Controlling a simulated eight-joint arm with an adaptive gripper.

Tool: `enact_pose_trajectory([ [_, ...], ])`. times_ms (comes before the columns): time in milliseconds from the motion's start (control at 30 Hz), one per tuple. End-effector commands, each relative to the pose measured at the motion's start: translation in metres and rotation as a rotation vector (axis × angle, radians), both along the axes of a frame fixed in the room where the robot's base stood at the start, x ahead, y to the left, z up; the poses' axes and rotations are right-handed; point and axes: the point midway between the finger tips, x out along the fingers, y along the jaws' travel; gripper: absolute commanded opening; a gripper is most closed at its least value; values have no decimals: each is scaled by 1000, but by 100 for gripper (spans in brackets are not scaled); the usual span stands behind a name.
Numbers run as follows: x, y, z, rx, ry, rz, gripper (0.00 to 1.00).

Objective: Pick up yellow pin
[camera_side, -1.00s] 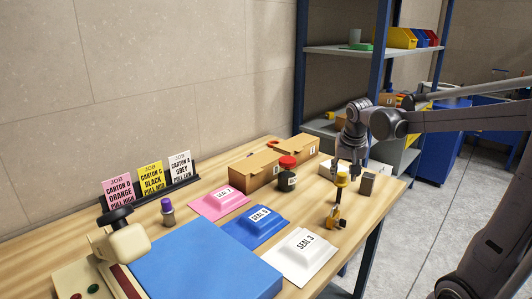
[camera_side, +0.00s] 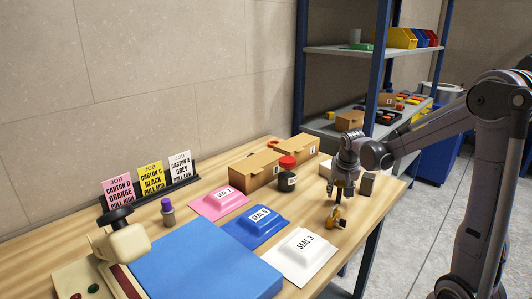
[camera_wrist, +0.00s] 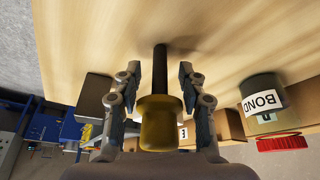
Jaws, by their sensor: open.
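The yellow pin has a yellow head (camera_wrist: 158,125) and a dark shaft, seen in the wrist view between the fingers of my gripper (camera_wrist: 158,76). The fingers are open, one on each side of the head, with a small gap visible on each side in the wrist view.
A dark grey block (camera_side: 368,184) stands close right of the gripper. A red-lidded jar (camera_side: 287,180) and cartons (camera_side: 254,172) stand behind to the left. The white SEAL 3 pad (camera_side: 300,257) lies in front, left of the pin.

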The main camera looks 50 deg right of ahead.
Motion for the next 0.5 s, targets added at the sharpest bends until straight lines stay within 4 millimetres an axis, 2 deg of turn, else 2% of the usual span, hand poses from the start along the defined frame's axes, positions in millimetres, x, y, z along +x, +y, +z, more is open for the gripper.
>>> enact_pose_trajectory([
  [200, 0, 0, -1, 0, 0, 0, 41],
  [333, 0, 0, 0, 0, 0, 0, 4],
  [367, 0, 0, 0, 0, 0, 0, 0],
  [500, 0, 0, 0, 0, 0, 0, 0],
])
